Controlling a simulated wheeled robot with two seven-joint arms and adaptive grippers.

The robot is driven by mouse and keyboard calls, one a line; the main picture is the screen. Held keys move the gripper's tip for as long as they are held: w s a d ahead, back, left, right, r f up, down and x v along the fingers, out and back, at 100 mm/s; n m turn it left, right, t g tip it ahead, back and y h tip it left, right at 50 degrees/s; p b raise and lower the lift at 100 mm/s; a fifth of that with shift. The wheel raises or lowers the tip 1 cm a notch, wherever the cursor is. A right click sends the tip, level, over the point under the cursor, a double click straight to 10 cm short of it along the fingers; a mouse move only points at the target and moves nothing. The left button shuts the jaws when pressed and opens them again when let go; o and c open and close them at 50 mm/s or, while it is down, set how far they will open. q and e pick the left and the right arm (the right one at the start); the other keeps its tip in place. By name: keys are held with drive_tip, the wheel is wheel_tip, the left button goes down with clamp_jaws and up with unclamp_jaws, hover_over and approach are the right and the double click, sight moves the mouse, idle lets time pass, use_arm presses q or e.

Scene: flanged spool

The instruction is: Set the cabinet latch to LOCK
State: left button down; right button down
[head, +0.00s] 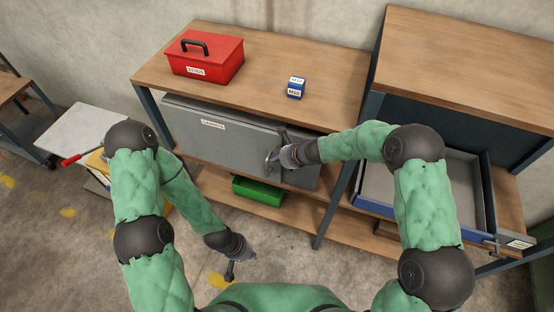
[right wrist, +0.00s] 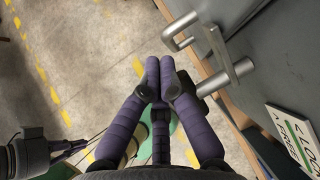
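The grey cabinet (head: 215,135) sits under the workbench top, with a white label on its front. In the right wrist view, a metal latch lever (right wrist: 228,76) and a bent metal handle (right wrist: 180,30) stick out from the grey door. A white sign (right wrist: 293,138) with dark letters and a green mark sits beside them, its wording hard to read. My right gripper (right wrist: 165,72) has its purple fingers together beside the lever, with nothing visible between them. It also shows at the cabinet's right part in the head view (head: 274,160). My left gripper (head: 230,272) hangs low over the floor, small and dark.
A red toolbox (head: 205,57) and a small blue box (head: 296,88) stand on the workbench top. A green bin (head: 258,191) sits on the shelf below the cabinet. An open drawer (head: 430,185) juts out at the right. Floor in front is clear.

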drive_tip(key=shift+r, duration=0.1)
idle(0.7)
drive_tip(key=s+d+r+p, duration=0.2)
drive_tip(key=r, duration=0.4)
drive_tip(key=s+d+r+p, duration=0.2)
drive_tip(key=r+p, duration=0.1)
drive_tip(key=r, duration=0.3)
drive_tip(key=shift+r, duration=0.3)
